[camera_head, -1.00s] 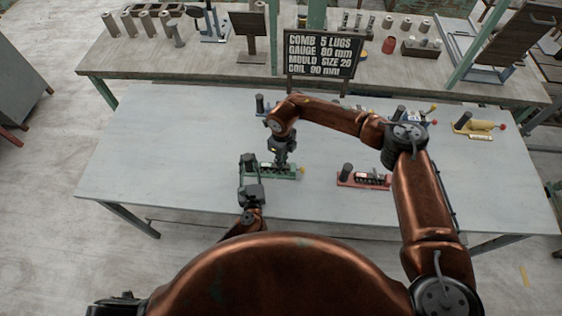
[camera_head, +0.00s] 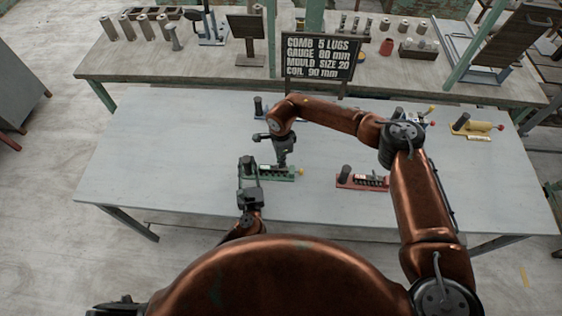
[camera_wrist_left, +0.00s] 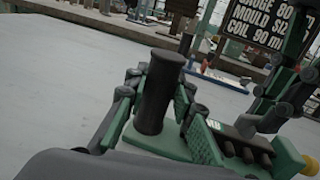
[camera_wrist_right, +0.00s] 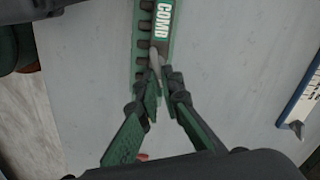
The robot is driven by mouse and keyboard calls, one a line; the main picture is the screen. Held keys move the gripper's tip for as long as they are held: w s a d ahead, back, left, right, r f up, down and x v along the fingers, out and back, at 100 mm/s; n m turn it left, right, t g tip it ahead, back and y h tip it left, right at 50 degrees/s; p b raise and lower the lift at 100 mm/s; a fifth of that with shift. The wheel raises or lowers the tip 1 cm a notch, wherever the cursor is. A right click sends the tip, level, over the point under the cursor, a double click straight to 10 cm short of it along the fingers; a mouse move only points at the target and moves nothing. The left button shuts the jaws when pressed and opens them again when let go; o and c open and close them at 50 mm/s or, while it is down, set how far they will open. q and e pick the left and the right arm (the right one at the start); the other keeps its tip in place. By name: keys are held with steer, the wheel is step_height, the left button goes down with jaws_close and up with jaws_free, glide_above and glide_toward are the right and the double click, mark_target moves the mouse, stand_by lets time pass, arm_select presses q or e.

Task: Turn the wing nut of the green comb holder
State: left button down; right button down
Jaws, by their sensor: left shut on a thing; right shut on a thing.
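The green comb holder (camera_head: 284,178) lies on the grey table, with a yellow knob (camera_head: 300,171) at its right end. It also shows in the right wrist view (camera_wrist_right: 140,70), with dark lugs and a COMB label. My left gripper (camera_head: 248,168) is shut around the holder's upright dark handle (camera_wrist_left: 160,92) at its left end.
A red holder (camera_head: 362,181) lies to the right, a blue one (camera_head: 258,106) behind, and a yellow one (camera_head: 476,126) at the back right. A sign (camera_head: 318,56) stands behind the table. The left part of the table (camera_head: 160,150) is clear.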

steer(key=shift+w+n, duration=0.15)
steer(key=shift+n, duration=1.05)
steer(key=shift+a, duration=0.1)
steer(key=c, duration=2.1)
jaws_free()
step_height(320, 180, up, 12)
arm_select(q)
steer(key=c, duration=1.6)
jaws_free()
steer(key=shift+s, duration=0.1)
